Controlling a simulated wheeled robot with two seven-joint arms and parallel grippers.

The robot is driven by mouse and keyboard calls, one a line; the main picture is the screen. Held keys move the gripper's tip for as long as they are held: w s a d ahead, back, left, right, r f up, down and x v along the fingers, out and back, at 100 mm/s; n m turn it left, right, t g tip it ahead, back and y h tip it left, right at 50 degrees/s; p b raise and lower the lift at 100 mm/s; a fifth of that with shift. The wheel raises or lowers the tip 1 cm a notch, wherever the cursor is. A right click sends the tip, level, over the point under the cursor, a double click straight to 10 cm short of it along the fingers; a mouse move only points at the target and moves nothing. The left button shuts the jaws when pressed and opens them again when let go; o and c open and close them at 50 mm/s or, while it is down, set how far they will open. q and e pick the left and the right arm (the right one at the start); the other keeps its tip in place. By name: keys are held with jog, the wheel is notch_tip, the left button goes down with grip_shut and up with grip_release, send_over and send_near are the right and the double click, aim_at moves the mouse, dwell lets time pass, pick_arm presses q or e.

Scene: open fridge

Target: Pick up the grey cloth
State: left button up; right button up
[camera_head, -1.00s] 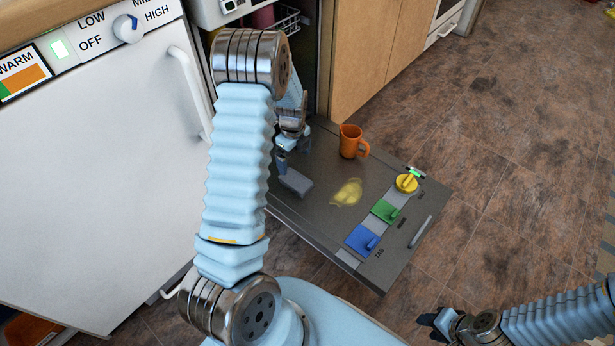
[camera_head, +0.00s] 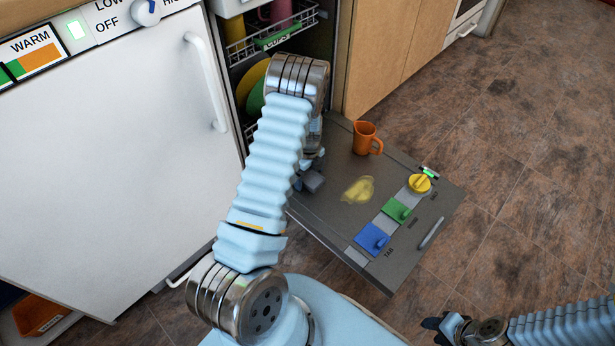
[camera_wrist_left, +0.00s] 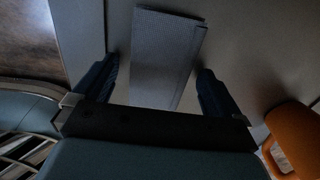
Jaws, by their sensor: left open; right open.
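The grey cloth (camera_head: 314,181) lies folded on the open dark door, partly hidden behind my left arm in the head view. In the left wrist view the cloth (camera_wrist_left: 165,50) is a ribbed grey rectangle, its near part between the two fingers. My left gripper (camera_wrist_left: 157,70) is open and straddles the cloth without gripping it. Whether the fingers touch the door is unclear. In the head view that gripper is mostly hidden by the arm. My right gripper (camera_head: 438,325) is open at the lower right, away from the cloth.
An orange mug (camera_head: 364,138) stands on the door right of the cloth. A yellow spill (camera_head: 358,189) lies nearby, with blue (camera_head: 371,239), green (camera_head: 397,210) and yellow (camera_head: 419,183) controls along the outer strip. Racks with dishes (camera_head: 256,85) are behind. A white door (camera_head: 120,160) stands at left.

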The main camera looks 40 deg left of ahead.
pick_arm(q)
jog(key=c, duration=1.1)
jog(key=shift+r, duration=0.3)
notch_tip(320, 180, up, 2)
jog(key=shift+r, duration=0.1)
jog(key=s+d+r, duration=0.1)
jog(key=r, duration=0.1)
jog(key=s+d+r+p, duration=0.1)
jog(key=r, duration=0.1)
jog(key=s+d+r, duration=0.1)
jog(key=r, duration=0.1)
jog(key=shift+s+p, duration=0.2)
jog(key=shift+p, duration=0.1)
jog(key=s+d+r, duration=0.1)
jog(key=s+d, duration=0.1)
jog(key=s+d+r, duration=0.1)
jog(key=s+d, duration=0.1)
jog(key=s, duration=0.1)
jog(key=s+d+r+p, duration=0.1)
jog(key=s+d+r, duration=0.1)
jog(key=shift+s+r, duration=0.1)
jog(key=shift+s, duration=0.1)
